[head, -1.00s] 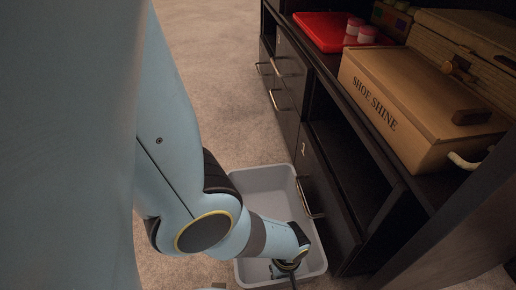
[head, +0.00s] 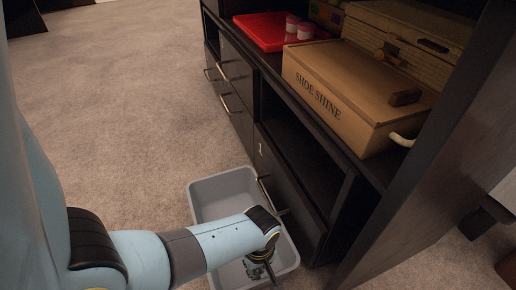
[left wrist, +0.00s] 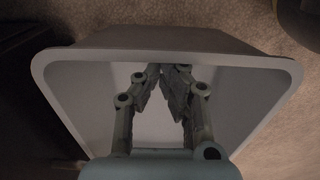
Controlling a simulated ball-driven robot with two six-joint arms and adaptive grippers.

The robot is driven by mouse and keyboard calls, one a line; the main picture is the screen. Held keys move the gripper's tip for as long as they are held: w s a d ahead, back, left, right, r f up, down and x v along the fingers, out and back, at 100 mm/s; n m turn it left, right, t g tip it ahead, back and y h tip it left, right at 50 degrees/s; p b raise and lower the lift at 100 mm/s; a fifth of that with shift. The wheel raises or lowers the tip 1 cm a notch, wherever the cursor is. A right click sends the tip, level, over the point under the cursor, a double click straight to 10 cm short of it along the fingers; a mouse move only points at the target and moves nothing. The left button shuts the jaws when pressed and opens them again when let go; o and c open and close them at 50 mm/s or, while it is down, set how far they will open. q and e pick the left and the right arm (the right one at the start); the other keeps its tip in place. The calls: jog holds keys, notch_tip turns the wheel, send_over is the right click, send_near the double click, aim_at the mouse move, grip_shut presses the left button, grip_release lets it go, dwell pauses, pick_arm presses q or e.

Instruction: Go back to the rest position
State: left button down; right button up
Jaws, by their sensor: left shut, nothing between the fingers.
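My left gripper (head: 262,270) hangs over the grey bin (head: 222,184) on the carpet in the head view, near the bin's right front part. In the left wrist view the fingers of my left gripper (left wrist: 168,78) come together above the bin (left wrist: 270,62), and nothing is between them. The inside of the bin that shows looks empty. My left arm comes in from the lower left and hides part of the bin. My right gripper is not in view.
A dark cabinet (head: 284,125) with drawers stands right beside the bin. On it are a red tray (head: 262,36), two small pink-and-white jars (head: 305,32) and a wooden shoe shine box (head: 345,88). Open carpet (head: 110,95) lies to the left.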

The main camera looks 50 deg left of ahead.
pick_arm(q)
jog(key=shift+r, duration=2.7)
